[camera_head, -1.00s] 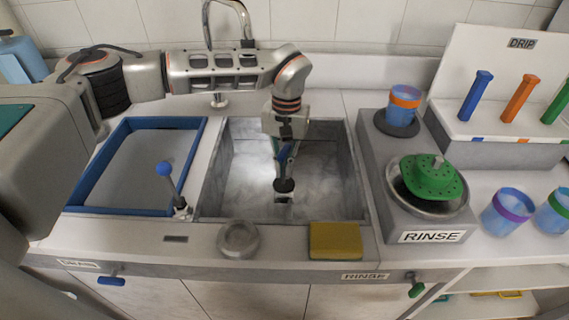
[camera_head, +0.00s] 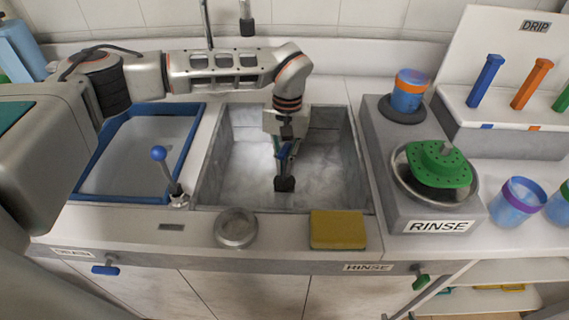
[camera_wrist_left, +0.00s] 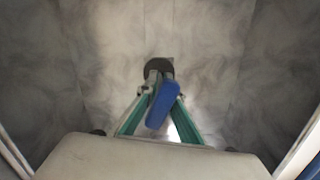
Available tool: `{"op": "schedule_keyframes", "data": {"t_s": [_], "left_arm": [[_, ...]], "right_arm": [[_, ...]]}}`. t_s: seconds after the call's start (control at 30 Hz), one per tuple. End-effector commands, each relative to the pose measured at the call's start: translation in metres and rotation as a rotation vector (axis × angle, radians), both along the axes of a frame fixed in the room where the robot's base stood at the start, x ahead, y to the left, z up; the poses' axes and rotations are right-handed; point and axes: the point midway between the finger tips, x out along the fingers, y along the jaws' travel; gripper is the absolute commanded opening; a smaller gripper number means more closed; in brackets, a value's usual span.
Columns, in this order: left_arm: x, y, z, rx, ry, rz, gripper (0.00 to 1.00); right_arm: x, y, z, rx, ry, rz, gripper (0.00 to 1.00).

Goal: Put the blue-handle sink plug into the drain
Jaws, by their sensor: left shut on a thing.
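My left gripper (camera_head: 287,152) points down inside the grey sink basin (camera_head: 330,160). It is shut on the blue handle of the sink plug, whose dark round base (camera_head: 285,184) hangs below the fingers, low in the basin. In the left wrist view the blue handle (camera_wrist_left: 162,106) sits between the green-sided fingers (camera_wrist_left: 160,112), slightly tilted, with the dark plug base (camera_wrist_left: 158,66) beyond. The drain opening is hidden under or behind the plug. I cannot tell whether the plug touches the floor or is in the drain. My right gripper is not in view.
A yellow sponge (camera_head: 338,231) and a metal ring (camera_head: 236,228) lie on the front ledge. A blue-knobbed lever (camera_head: 159,155) stands left of the basin, beside a blue-rimmed tray (camera_head: 125,199). The rinse stand (camera_head: 378,155) is at the right. The faucet (camera_head: 247,20) is behind.

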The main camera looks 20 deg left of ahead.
Motion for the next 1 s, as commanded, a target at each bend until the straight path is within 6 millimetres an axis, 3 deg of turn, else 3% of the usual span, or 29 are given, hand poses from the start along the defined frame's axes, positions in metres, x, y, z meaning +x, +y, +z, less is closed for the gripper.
{"op": "schedule_keyframes", "data": {"t_s": [0.37, 0.4, 0.43, 0.47, 0.83, 1.0], "left_arm": [[0.0, 0.0, -0.007, 0.0, 0.0, 0.0, 0.0], [0.0, 0.0, -0.007, -0.001, 0.0, 0.0, 0.16], [0.0, 0.0, -0.007, 0.0, 0.0, 0.0, 0.24], [0.0, 0.0, -0.007, 0.0, 0.0, 0.0, 0.26], [0.0, 0.0, -0.004, 0.0, 0.0, 0.0, 0.26], [0.004, 0.0, 0.016, 0.001, -0.003, 0.0, 0.26]], "right_arm": [[-0.005, 0.002, -0.006, 0.002, 0.011, 0.003, 0.4], [-0.005, 0.002, -0.006, 0.002, 0.011, 0.002, 0.4], [-0.006, 0.002, -0.006, 0.002, 0.011, 0.002, 0.4], [-0.006, 0.002, -0.006, 0.003, 0.013, 0.002, 0.4], [-0.002, -0.001, -0.004, -0.002, 0.004, 0.002, 0.4], [-0.003, 0.0, -0.004, 0.0, 0.006, 0.002, 0.4]]}}
